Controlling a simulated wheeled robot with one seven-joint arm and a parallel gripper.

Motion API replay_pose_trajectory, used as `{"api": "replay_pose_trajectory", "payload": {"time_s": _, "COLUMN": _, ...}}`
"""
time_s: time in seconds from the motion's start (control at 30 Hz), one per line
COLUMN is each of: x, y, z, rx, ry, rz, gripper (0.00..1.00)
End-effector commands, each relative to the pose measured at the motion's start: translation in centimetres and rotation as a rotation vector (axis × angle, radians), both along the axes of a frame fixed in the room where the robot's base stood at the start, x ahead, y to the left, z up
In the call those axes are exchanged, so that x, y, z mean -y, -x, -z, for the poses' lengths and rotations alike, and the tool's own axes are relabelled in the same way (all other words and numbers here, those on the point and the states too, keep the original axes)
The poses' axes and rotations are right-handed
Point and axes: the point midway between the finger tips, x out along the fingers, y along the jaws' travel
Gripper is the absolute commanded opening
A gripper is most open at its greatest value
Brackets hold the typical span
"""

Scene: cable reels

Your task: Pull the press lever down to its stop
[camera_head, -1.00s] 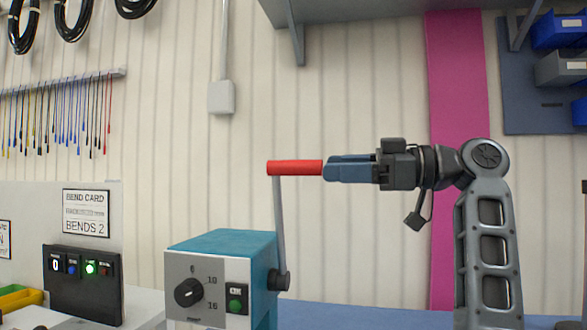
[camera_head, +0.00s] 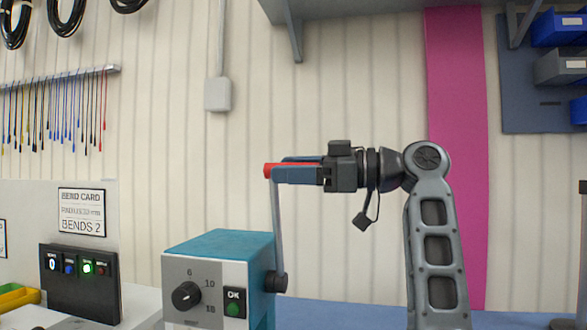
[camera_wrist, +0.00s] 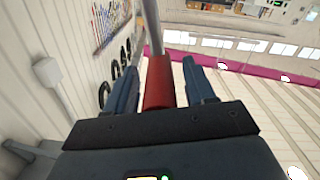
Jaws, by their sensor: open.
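The press lever is a grey rod (camera_head: 278,230) standing nearly upright from a dark pivot on the right side of the blue-and-grey press (camera_head: 222,243). Its red handle (camera_head: 268,170) lies level at the top, pointing right. My gripper (camera_head: 281,169) is open and has its fingers on either side of the handle. In the wrist view the red handle (camera_wrist: 159,82) lies between the two blue fingers (camera_wrist: 163,80), with a gap visible on each side. In the head view the fingers hide most of the handle.
A panel with small lit buttons (camera_head: 78,284) and a bend card (camera_head: 82,212) stand at the left. A shelf bracket (camera_head: 294,30) hangs above. Blue bins (camera_head: 557,30) are on the wall at upper right. The space right of the press is clear except for my arm.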

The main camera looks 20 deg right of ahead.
Motion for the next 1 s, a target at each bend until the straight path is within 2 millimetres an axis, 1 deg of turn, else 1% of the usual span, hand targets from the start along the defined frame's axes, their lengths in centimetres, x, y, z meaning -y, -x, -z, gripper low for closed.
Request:
{"api": "replay_pose_trajectory", "payload": {"time_s": 0.07, "x": 0.00, "y": 0.01, "z": 0.01, "rx": 0.000, "ry": 0.000, "rz": 0.000, "gripper": 0.52}}
{"api": "replay_pose_trajectory", "payload": {"time_s": 0.6, "x": 0.02, "y": 0.03, "z": 0.00, "rx": 0.000, "ry": 0.000, "rz": 0.000, "gripper": 0.01}}
{"api": "replay_pose_trajectory", "payload": {"time_s": 1.0, "x": -0.02, "y": 0.09, "z": 0.08, "rx": 0.002, "ry": 0.002, "rz": 0.000, "gripper": 0.00}}
